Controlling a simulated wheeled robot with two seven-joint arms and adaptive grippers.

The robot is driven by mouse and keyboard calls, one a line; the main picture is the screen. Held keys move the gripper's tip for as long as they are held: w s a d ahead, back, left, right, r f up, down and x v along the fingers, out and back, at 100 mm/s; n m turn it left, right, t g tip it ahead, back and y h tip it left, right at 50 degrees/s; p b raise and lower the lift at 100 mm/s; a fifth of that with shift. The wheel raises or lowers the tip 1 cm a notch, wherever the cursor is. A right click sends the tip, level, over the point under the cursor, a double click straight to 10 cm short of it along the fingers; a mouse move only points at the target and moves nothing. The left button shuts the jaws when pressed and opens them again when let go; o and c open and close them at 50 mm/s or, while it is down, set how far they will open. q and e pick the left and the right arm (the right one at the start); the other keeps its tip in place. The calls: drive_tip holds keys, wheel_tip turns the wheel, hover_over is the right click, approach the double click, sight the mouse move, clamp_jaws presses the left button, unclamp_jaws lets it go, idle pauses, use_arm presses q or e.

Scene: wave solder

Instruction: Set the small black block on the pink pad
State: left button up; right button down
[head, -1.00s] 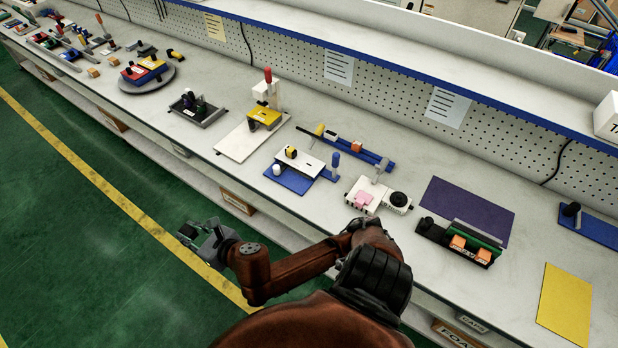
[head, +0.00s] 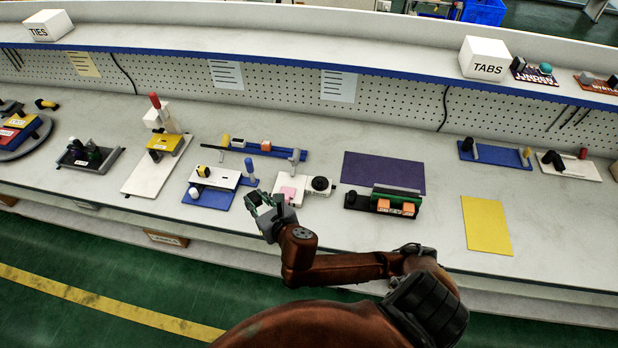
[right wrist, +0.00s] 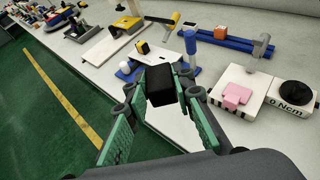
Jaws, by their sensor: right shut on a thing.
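My right gripper (head: 262,203) is at the front edge of the bench, at the end of my brown arm. In the right wrist view its green-padded fingers (right wrist: 160,97) are shut on a small black block (right wrist: 161,82). The pink pad (right wrist: 236,96) lies on top of a white device with a round black dial, right of the held block and apart from it. My left gripper is not in view.
A blue base (head: 207,197) with a white plate is left of the gripper. A grey post (right wrist: 260,47) stands behind the pad. The dial (head: 320,184) is right of it. A black-green fixture with orange blocks (head: 396,207) is further right. A yellow sheet (head: 486,225) lies on clear bench.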

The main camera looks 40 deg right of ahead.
sight(302, 191)
drive_tip(key=w+d+f+m+g+h+p, duration=0.1)
drive_tip(key=w+d+f+m+h+p, duration=0.15)
drive_tip(key=w+d+m+h, duration=0.4)
drive_tip(key=d+f+g+p, duration=0.1)
drive_tip(key=d+f, duration=0.1)
drive_tip(key=d, duration=0.1)
drive_tip(key=w+d+f+m+h+p, duration=0.1)
drive_tip(key=d+f, duration=0.2)
drive_tip(key=d+f+g+p, duration=0.1)
drive_tip(key=d+f, duration=0.2)
drive_tip(key=shift+w+d+g+h, duration=0.15)
drive_tip(key=shift+w+g+h, duration=0.15)
drive_tip(key=shift+h, duration=0.05)
drive_tip(key=shift+s+d+f, duration=0.1)
drive_tip(key=shift+d+f, duration=0.05)
drive_tip(key=shift+f, duration=0.2)
drive_tip(key=shift+s+p, duration=0.1)
drive_tip(key=shift+p, duration=0.6)
drive_tip(key=shift+f+b, duration=1.1)
drive_tip(key=shift+f, duration=1.3)
